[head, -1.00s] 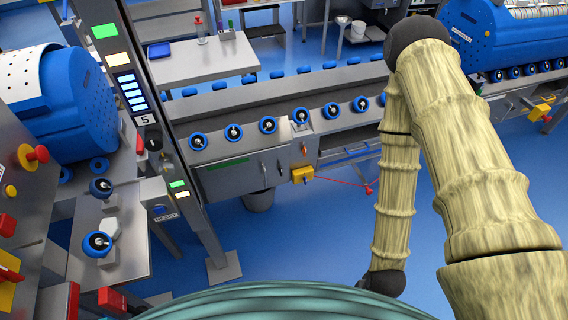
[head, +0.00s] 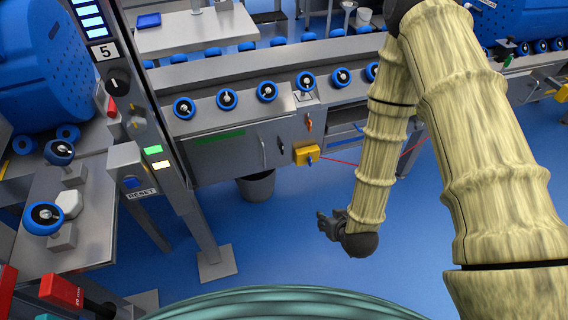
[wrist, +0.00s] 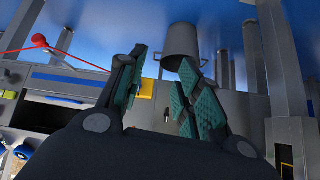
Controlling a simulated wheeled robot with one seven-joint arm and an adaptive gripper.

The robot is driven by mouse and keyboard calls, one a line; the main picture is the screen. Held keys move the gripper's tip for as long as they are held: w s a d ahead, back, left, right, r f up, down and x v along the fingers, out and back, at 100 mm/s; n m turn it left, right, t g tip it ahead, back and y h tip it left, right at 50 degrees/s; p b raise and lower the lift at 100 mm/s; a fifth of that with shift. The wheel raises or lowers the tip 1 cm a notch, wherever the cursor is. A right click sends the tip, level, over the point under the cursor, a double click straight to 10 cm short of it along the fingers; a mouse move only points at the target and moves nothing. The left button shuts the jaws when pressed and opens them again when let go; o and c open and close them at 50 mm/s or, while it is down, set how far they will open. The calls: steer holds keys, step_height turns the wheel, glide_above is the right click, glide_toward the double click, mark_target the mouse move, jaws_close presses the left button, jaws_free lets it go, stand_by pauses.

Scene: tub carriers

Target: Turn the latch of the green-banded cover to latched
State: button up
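The green-banded cover (head: 235,152) is a grey panel on the front of the conveyor bench in the head view, with a green strip (head: 220,137) near its top edge. A small dark latch handle (head: 263,152) stands about upright near its right side; its exact setting is too small to tell. My gripper (head: 328,226) is in free air, below and to the right of the cover and apart from it. The wrist view shows its two teal-padded fingers (wrist: 163,75) apart with nothing between them. A grey panel lies beyond them.
A yellow box (head: 306,155) and an orange handle (head: 308,122) sit right of the cover. A grey bin (head: 257,187) stands below; it also shows in the wrist view (wrist: 181,42). A post (head: 205,235) stands at left.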

steer(key=w+a+f+t+y+b, duration=0.15)
steer(key=w+a+t+b, duration=0.3)
steer(key=w+b, duration=0.45)
steer(key=n+t+y+b, duration=0.2)
steer(key=t+b, duration=0.3)
steer(key=b, duration=0.7)
glide_toward(283, 149)
steer(key=shift+g, duration=0.25)
steer(key=b+x, duration=0.2)
steer(key=x, duration=0.6)
steer(key=shift+w, duration=0.35)
jaws_close()
